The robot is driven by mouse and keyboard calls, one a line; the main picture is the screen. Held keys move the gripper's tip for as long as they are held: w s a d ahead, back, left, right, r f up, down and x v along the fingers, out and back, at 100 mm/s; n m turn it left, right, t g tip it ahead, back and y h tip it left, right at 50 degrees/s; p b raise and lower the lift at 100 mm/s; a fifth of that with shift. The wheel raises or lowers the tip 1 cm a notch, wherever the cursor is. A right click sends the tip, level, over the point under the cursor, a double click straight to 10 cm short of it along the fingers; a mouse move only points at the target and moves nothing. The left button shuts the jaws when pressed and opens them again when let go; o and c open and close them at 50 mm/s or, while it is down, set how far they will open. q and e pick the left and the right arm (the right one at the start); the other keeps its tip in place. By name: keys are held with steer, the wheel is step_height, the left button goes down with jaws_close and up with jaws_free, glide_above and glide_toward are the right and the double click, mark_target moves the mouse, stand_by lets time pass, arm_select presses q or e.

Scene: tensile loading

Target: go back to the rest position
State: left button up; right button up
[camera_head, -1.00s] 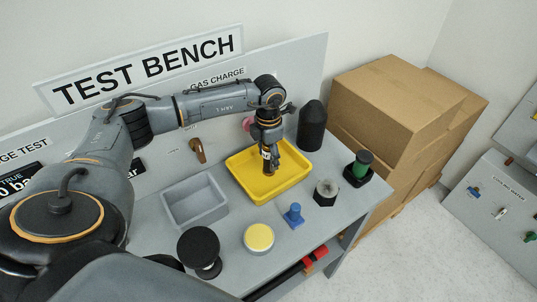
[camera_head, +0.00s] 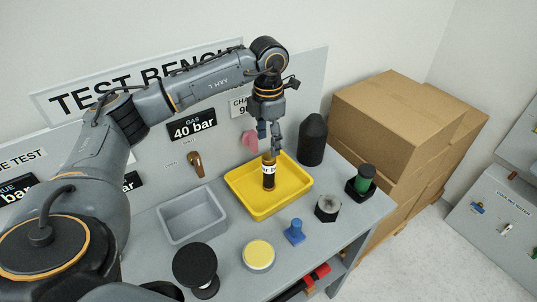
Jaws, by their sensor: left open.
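My left gripper (camera_head: 269,137) is open, in the head view, above the yellow tray (camera_head: 245,199). A small dark bottle (camera_head: 268,181) with a brownish top and a white label stands upright in the tray, just below the fingers. The gripper looks clear of it or very close to its top. My left arm reaches in from the left, along the front of the test bench panel. My right gripper is not in view.
On the bench are a grey bin (camera_head: 193,218), a black round-topped piece (camera_head: 195,266), a yellow-topped disc (camera_head: 258,254), a blue part (camera_head: 294,232), a hex nut (camera_head: 327,207), a green-and-black part (camera_head: 362,181) and a black cylinder (camera_head: 313,140). Cardboard boxes (camera_head: 390,110) stand right.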

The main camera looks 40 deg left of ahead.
arm_select(q)
steer(key=shift+r, duration=0.5)
